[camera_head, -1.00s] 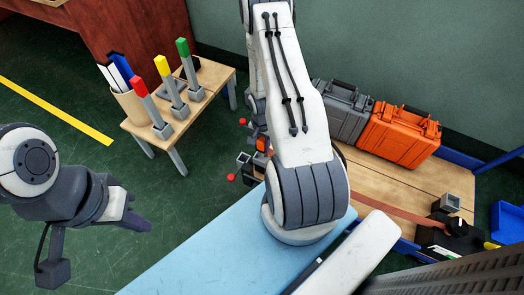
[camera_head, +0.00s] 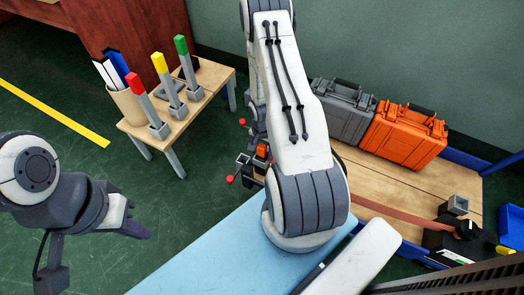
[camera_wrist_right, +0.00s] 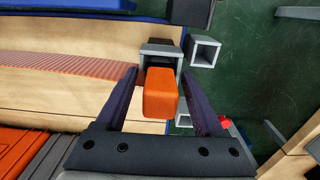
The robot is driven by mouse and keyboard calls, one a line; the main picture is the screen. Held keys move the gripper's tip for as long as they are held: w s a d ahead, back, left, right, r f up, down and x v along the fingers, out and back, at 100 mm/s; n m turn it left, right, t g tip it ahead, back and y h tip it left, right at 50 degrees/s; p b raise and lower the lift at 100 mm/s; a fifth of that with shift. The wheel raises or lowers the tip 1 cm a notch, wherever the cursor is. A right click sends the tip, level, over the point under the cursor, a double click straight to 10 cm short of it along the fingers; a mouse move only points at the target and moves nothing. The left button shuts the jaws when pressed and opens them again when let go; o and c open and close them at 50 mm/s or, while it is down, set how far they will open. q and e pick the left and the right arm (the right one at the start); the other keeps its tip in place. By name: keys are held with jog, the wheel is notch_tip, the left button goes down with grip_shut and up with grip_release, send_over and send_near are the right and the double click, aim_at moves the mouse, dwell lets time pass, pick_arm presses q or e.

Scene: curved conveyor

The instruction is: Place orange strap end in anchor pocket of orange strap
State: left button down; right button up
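The orange strap end (camera_wrist_right: 160,93) is a block seen between the fingers of my right gripper (camera_wrist_right: 159,75) in the right wrist view. The fingers are apart, with a narrow gap showing on each side of the block. The block's far end meets a grey square anchor pocket (camera_wrist_right: 162,50); how deep it sits cannot be told. The strap (camera_wrist_right: 65,66) runs left across the wooden deck. In the head view the orange end (camera_head: 262,151) shows beside my right arm, which hides most of that gripper. My left gripper (camera_head: 138,230) hangs over the floor, away from the strap.
Another grey square pocket (camera_wrist_right: 203,51) stands right of the first. A grey case (camera_head: 341,108) and an orange case (camera_head: 404,135) stand on the deck. A black ratchet (camera_head: 462,232) lies at its right. A small table (camera_head: 185,112) with coloured markers stands back left.

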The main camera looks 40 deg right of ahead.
notch_tip(320, 180, up, 12)
jog(key=p, duration=1.2)
jog(key=shift+r, duration=0.2)
jog(key=w+a+r+n, duration=0.2)
jog(key=a+r+n, duration=0.8)
jog(key=a+r, duration=1.15)
jog(key=s+a+r+n, duration=0.4)
jog(key=s+r+n, duration=0.1)
jog(key=s, duration=0.4)
jog(key=s+a+r+n+y, duration=0.1)
jog(key=s+a+r+n, duration=0.4)
jog(key=s+r, duration=0.3)
jog(key=shift+s+a+n, duration=0.2)
jog(key=shift+s+n, duration=0.3)
jog(key=shift+s, duration=0.15)
jog(key=shift+r, duration=0.15)
